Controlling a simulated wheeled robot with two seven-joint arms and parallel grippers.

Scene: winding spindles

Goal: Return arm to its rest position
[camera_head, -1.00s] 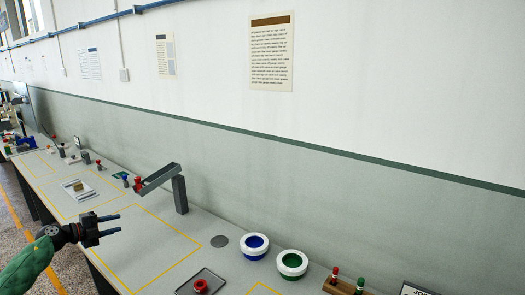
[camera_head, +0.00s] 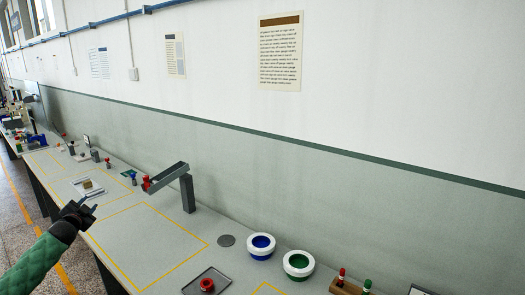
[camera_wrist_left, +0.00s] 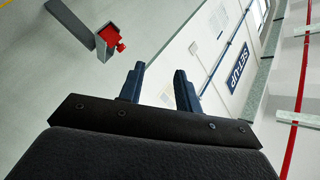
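My left gripper (camera_head: 87,203) is over the left part of the bench, with its green-sleeved arm coming in from the lower left. In the left wrist view its two dark fingers (camera_wrist_left: 160,88) stand apart with nothing between them. A grey swing arm on a post (camera_head: 187,190) stands on the bench to the right of the gripper, with a red part (camera_head: 146,184) at its free end. The red part also shows in the left wrist view (camera_wrist_left: 112,38), apart from the fingers. My right gripper is not in view.
A blue-lined white bowl (camera_head: 261,246) and a green-lined one (camera_head: 298,264) stand at the right. A red knob (camera_head: 207,284) sits on a tray in front. A white tray with a tan block (camera_head: 87,185) lies beyond the gripper. The yellow-outlined area (camera_head: 145,245) is clear.

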